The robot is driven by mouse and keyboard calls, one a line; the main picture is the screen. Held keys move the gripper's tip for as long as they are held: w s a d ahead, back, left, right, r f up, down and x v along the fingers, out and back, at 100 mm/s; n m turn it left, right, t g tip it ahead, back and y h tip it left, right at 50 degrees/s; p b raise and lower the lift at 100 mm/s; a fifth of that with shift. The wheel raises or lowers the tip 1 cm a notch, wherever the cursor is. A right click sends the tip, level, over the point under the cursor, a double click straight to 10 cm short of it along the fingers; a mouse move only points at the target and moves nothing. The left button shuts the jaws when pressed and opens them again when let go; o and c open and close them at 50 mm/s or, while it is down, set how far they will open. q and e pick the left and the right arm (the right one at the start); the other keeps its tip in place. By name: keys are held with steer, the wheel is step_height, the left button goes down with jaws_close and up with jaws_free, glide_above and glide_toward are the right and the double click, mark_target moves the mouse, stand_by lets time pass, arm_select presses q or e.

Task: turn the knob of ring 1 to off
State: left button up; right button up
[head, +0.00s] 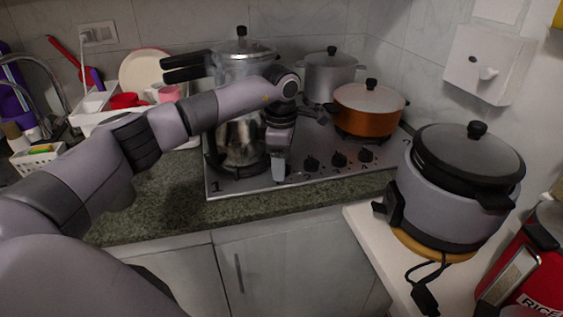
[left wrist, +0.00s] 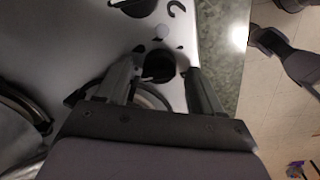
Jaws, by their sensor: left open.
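The hob (head: 245,183) has a row of black knobs along its front right edge. A "1" is printed at its front left corner. My left gripper (head: 279,174) points down over the left end of the knob row and hides the knob there in the head view. In the left wrist view, a black knob (left wrist: 159,66) lies between the two open fingers, with a gap visible at each side. Another knob (left wrist: 136,6) shows at the top of that view. I cannot read the knob's setting. My right gripper is not in view.
Three more knobs (head: 339,159) stand to the right of the gripper. A pressure cooker (head: 240,145), a grey pot (head: 329,75) and an orange pot (head: 368,108) stand on the hob. A rice cooker (head: 450,190) stands on the white counter at right. The granite edge in front is clear.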

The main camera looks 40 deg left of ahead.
arm_select(q)
steer(key=r, duration=0.6)
steer(key=shift+s+d+r+b, duration=0.1)
steer(key=shift+s+r+b, duration=0.15)
steer(key=shift+r+b, duration=0.05)
